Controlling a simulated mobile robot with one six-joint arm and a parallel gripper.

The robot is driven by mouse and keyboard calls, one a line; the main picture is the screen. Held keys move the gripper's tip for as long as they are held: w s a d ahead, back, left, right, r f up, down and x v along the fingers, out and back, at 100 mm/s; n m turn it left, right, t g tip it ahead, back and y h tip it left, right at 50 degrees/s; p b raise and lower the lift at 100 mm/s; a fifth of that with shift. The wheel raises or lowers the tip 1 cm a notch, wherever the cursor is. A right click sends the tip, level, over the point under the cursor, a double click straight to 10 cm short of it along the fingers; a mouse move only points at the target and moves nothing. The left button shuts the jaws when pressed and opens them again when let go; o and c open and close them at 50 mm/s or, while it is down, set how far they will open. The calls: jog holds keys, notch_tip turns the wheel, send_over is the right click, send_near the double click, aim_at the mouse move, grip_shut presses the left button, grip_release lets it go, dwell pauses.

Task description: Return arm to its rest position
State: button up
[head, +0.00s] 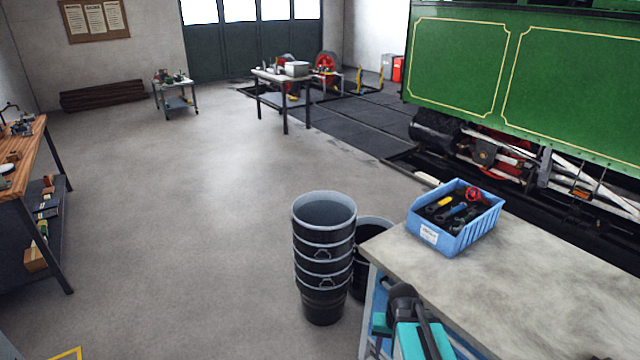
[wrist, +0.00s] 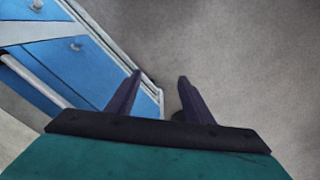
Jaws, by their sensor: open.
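My arm shows in teal and black at the bottom of the head view, beside the near left edge of the grey-topped workbench (head: 560,285). In the wrist view my gripper (wrist: 159,82) has its two dark fingers apart, with nothing between them but bare floor below. The blue drawer front (wrist: 75,52) of a cabinet lies to the left of the fingers. I cannot make out the fingertips in the head view.
A blue bin (head: 465,235) with tools stands on the workbench. A stack of black buckets (head: 323,260) stands left of the bench, another bucket (head: 370,265) behind it. A wooden workbench (head: 22,160) is at far left. The middle floor is clear.

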jog(key=s+a+f+n+g+b, duration=0.1)
jog(key=s+f+b, duration=0.5)
jog(key=s+f, duration=0.7)
jog(key=s+a+f+n+g+b, duration=0.1)
jog(key=s+f+g+b, duration=0.3)
jog(key=s+f, duration=1)
notch_tip(320, 180, down, 5)
jog(key=a+b, duration=0.1)
jog(key=b, duration=0.2)
jog(key=shift+s+a+f+n+g, duration=0.2)
jog(key=shift+a+n+g, duration=0.1)
jog(key=shift+a+g, duration=0.1)
jog(key=shift+d, duration=0.15)
